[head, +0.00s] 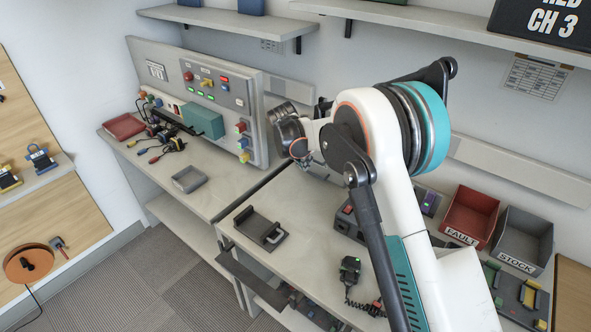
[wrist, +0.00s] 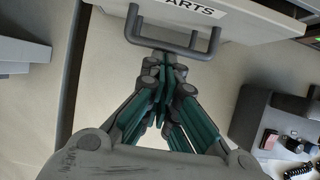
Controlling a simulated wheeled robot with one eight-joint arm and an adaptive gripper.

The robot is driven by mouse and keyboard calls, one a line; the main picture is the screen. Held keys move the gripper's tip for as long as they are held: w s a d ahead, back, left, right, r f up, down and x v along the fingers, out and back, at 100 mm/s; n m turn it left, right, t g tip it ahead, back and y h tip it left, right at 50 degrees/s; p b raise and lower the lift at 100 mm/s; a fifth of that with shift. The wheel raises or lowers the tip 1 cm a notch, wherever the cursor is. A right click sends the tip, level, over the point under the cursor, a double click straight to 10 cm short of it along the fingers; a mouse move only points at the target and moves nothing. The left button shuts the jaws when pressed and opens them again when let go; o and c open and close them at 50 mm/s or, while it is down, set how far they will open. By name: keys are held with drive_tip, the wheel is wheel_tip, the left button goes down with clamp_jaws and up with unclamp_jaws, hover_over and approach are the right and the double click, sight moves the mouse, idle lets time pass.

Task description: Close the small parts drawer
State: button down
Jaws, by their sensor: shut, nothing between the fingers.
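The drawer front (wrist: 255,18) is pale, with a white label (wrist: 195,8) on which "ARTS" can be read, at the top of the wrist view. Its grey bar handle (wrist: 212,45) sticks out toward my gripper. My gripper (wrist: 172,62) is shut and empty, its teal and grey fingers drawn together with the tips at the handle's bar. I cannot tell whether they touch it. How far the drawer stands out is unclear. In the head view my arm hides the drawer, and my fingers are mostly hidden.
A black cradle (head: 257,230) and a radio handset with coiled cord (head: 349,268) lie on the near bench. Red FAULT (head: 470,215) and grey STOCK (head: 522,240) bins stand at right. A grey tray (head: 188,179) sits on the left bench.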

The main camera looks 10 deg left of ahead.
drive_tip(key=shift+w+d, duration=0.55)
drive_tip(key=shift+w, duration=0.3)
